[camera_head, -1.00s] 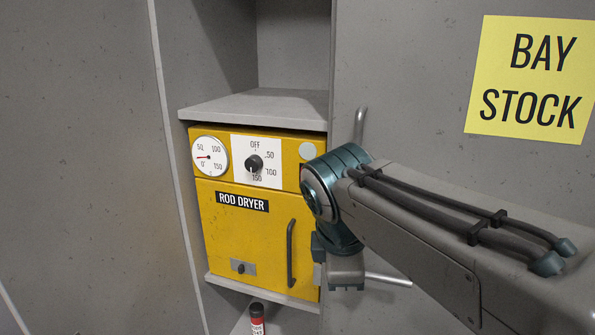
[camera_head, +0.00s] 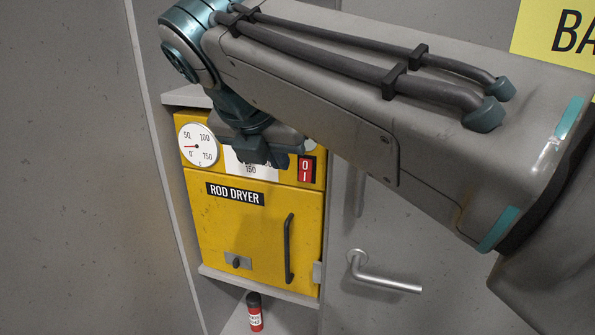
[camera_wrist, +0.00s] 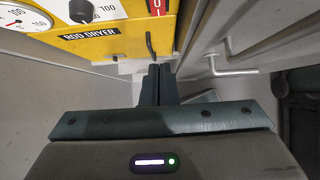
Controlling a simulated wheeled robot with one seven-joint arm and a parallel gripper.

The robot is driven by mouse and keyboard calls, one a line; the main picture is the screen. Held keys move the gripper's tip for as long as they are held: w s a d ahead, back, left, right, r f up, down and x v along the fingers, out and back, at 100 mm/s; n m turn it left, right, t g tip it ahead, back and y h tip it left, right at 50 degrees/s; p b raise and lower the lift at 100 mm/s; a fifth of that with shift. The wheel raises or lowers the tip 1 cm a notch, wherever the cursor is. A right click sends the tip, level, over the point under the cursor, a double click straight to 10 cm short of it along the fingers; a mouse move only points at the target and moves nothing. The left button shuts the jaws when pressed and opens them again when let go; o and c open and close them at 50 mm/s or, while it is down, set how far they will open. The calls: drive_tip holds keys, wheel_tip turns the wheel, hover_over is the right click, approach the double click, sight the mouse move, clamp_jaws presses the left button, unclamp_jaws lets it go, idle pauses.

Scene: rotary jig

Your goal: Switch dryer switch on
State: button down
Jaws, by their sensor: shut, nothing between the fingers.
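The dryer switch (camera_head: 305,169) is a small red rocker marked 0 and I, at the right end of the yellow rod dryer's (camera_head: 225,222) top panel. It shows in part at the top edge of the wrist view (camera_wrist: 157,7). My gripper (camera_wrist: 158,68) is shut and empty, its dark fingers side by side. In the wrist view its tips lie below the switch, near the dryer's door handle. I see no contact with the switch. In the head view my wrist hangs in front of the panel and hides the dial knob, which shows in the wrist view (camera_wrist: 81,10).
A round gauge (camera_head: 197,145) sits at the panel's left. The dryer's dark door handle (camera_head: 288,248) stands out below the switch. A metal lever handle (camera_head: 385,280) sticks out from the grey door at right. A red-and-black bottle (camera_head: 255,312) stands below the dryer.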

sight(299, 177)
drive_tip(key=shift+w+d+r+x, duration=0.15)
drive_tip(key=shift+w+r+x, duration=0.2)
drive_tip(key=shift+x, duration=1.8)
drive_tip(key=shift+w+d+r+x, duration=0.1)
drive_tip(key=shift+w+r+x, duration=0.2)
drive_tip(key=shift+x, duration=1.85)
drive_tip(key=shift+w+d+r+x, duration=0.2)
drive_tip(key=shift+w+x, duration=0.2)
drive_tip(key=shift+x, duration=1.7)
drive_tip(key=shift+a+f, duration=0.1)
drive_tip(key=shift+a, duration=0.05)
